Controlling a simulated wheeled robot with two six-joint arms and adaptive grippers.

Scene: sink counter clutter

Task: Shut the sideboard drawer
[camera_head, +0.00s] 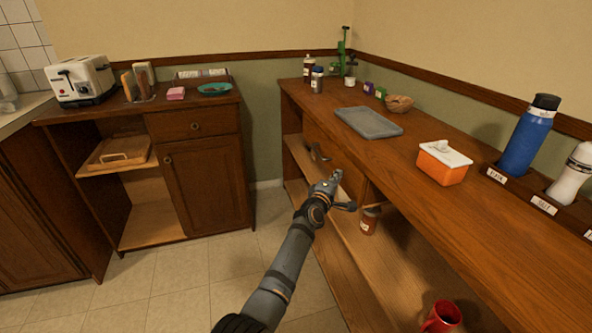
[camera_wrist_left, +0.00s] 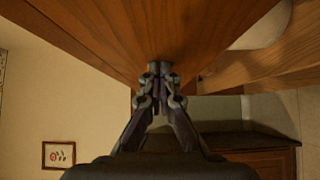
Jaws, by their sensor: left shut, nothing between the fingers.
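The long wooden sideboard (camera_head: 478,222) runs along the right wall in the head view. Its drawer front (camera_head: 345,170) is under the top, with a dark handle (camera_head: 318,153); I cannot tell how far it stands out. My left gripper (camera_head: 336,175) is shut and empty, close in front of that drawer, just below and right of the handle. In the left wrist view the shut fingers (camera_wrist_left: 160,68) point at brown wood (camera_wrist_left: 110,35); I cannot tell whether they touch it. My right gripper is not in view.
A grey tray (camera_head: 369,122), an orange-and-white box (camera_head: 443,163) and a blue bottle (camera_head: 527,138) stand on the sideboard top. A jar (camera_head: 370,220) and red mug (camera_head: 442,317) are on the shelf below. Another cabinet (camera_head: 207,185) stands at left; tiled floor (camera_head: 180,285) lies between.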

